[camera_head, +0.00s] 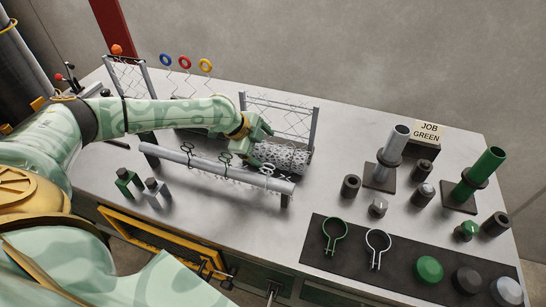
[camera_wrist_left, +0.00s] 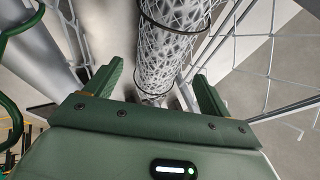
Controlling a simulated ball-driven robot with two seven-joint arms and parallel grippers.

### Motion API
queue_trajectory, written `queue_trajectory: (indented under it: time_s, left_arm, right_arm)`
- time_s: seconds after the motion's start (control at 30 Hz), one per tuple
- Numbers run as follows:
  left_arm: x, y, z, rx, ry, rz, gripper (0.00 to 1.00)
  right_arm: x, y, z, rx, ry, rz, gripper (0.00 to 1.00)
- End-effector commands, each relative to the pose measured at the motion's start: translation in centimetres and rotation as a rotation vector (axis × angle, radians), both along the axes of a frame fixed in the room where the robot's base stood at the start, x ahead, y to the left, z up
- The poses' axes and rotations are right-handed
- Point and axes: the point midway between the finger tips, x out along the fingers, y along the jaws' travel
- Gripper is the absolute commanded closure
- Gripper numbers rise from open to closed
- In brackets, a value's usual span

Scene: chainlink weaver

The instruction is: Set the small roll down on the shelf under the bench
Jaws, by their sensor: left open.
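The small roll (camera_head: 287,158) is a silvery bundle of wire mesh lying on the bench (camera_head: 330,195), between a grey rail and an upright mesh frame. My left gripper (camera_head: 259,136) is at the roll's left end, with its fingers open. In the left wrist view, the roll (camera_wrist_left: 168,45) runs between and beyond the two spread green fingers (camera_wrist_left: 158,75), with dark bands around it. Whether the fingers touch it I cannot tell. A yellow-edged opening (camera_head: 160,242) shows below the bench's front edge; the shelf surface inside is not clear. My right gripper is out of view.
A grey rail (camera_head: 215,168) with hanging clips stands in front of the roll. The mesh frame (camera_head: 315,130) stands behind it. A dark mat (camera_head: 310,245) with rings and caps, and grey and green posts (camera_head: 483,170), fill the right side.

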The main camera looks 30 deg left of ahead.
Motion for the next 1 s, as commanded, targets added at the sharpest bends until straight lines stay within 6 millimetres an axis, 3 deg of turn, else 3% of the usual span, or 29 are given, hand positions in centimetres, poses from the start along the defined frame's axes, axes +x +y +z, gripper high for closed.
queue_trajectory:
  time_s: [0.3,0.6,0.77,0.87,1.0]
  left_arm:
    - [2.3,-1.4,-4.1,-0.002,0.001,0.001,0.18]
    - [2.6,-1.5,-4.4,-0.001,0.0,0.0,0.18]
    - [2.5,-1.5,-4.5,-0.001,0.001,-0.001,0.62]
    - [2.6,-1.6,-4.4,-0.002,-0.001,-0.001,0.72]
    - [2.5,-1.6,-4.4,-0.002,0.0,-0.001,0.72]
  right_arm:
    - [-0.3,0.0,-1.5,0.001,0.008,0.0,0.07]
    - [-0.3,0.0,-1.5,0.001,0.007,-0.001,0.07]
    - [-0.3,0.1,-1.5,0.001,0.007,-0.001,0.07]
    - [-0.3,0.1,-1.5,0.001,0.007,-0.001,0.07]
    - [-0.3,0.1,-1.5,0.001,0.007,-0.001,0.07]
